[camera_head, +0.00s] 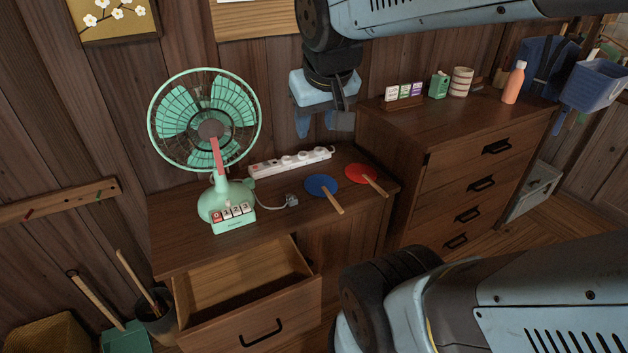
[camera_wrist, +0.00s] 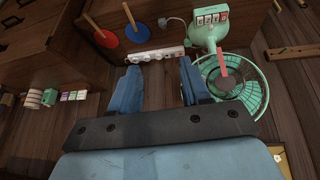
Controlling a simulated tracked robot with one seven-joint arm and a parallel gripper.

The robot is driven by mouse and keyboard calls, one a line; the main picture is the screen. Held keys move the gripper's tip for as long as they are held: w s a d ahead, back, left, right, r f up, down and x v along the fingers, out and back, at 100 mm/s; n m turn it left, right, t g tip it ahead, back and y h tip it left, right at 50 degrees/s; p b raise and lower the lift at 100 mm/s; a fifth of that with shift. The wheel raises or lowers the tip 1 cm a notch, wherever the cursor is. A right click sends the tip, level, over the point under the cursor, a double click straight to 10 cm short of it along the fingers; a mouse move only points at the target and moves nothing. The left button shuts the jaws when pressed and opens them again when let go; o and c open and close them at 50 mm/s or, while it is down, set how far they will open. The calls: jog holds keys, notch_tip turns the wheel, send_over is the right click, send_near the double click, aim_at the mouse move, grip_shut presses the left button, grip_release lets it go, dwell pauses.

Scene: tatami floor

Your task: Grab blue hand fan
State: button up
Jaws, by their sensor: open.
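The blue hand fan (camera_head: 322,185) lies flat on the low wooden cabinet top, its wooden handle pointing toward the front right. It also shows in the wrist view (camera_wrist: 138,33), near the top, with its handle pointing up. A red hand fan (camera_head: 362,174) lies just to its right in the head view; in the wrist view the red fan (camera_wrist: 105,39) is on the left. My gripper (camera_head: 325,122) is above the back of the cabinet, apart from the blue fan. In the wrist view its blue fingers (camera_wrist: 158,88) are spread with nothing between them.
A green electric fan (camera_head: 228,205) stands left of the blue fan. A white power strip (camera_head: 290,162) lies behind it, with a plug (camera_head: 291,201) close by. A taller dresser (camera_head: 430,130) with small containers rises on the right. A drawer (camera_head: 245,320) below stands open.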

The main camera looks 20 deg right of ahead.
jog(key=w+d+f+g+h, duration=0.1)
jog(key=w+d+f+h, duration=0.1)
jog(key=w+d+f, duration=0.5)
jog(key=y, duration=0.3)
send_over(330, 195)
jog(key=s, duration=0.6)
notch_tip(330, 195, down, 22)
jog(key=shift+x, duration=6.6)
jog(key=shift+w, duration=0.2)
jog(key=shift+c, duration=0.2)
grip_shut()
